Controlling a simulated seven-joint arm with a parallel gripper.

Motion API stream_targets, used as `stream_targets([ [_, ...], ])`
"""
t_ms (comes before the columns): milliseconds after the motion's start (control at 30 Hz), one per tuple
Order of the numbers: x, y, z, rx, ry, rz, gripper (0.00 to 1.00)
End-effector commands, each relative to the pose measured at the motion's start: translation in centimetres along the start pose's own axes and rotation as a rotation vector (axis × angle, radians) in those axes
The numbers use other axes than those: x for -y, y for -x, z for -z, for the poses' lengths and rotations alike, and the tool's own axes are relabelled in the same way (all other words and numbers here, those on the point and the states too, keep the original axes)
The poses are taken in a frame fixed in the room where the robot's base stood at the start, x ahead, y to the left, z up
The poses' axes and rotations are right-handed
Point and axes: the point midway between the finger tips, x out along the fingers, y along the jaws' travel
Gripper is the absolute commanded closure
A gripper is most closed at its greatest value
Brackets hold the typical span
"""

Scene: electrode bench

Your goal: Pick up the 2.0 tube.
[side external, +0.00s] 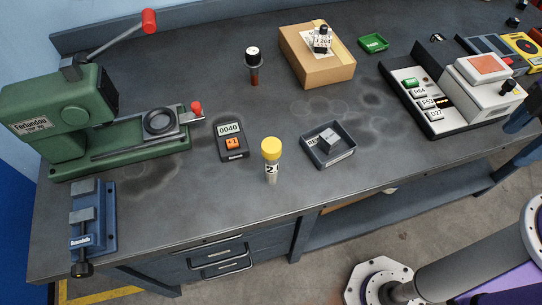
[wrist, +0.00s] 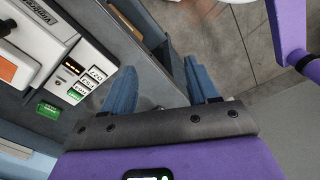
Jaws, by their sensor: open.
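A tube with a yellow cap (side external: 271,149) stands upright on the bench near its front edge, in the middle of the side view. Its pale body carries a label that starts with a 2; the rest is too small to read. A second tube (side external: 254,68) with a dark and white cap and brown contents stands farther back. My gripper (wrist: 160,66) is open, its two blue fingers apart with nothing between them. It is over the bench's front edge near the white instrument, far right of the yellow-capped tube. The wrist view does not show either tube.
A meter reading 0040 (side external: 231,142) and a grey tray (side external: 310,155) flank the yellow-capped tube. A cardboard box (side external: 317,72) stands behind. A green press (side external: 60,115) and blue vise (side external: 90,225) are at left; a white instrument (side external: 488,90) is at right.

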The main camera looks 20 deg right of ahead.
Motion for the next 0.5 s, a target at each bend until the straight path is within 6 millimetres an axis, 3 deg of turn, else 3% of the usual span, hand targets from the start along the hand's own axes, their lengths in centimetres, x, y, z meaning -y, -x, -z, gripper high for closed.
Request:
stream_targets([
  [267,0.4,-0.5,1.1,-0.027,0.003,0.014,0.41],
  [367,1.4,-1.4,3.3,-0.087,0.008,0.041,0.41],
  [500,3.2,-3.1,7.8,-0.216,0.003,0.089,0.41],
])
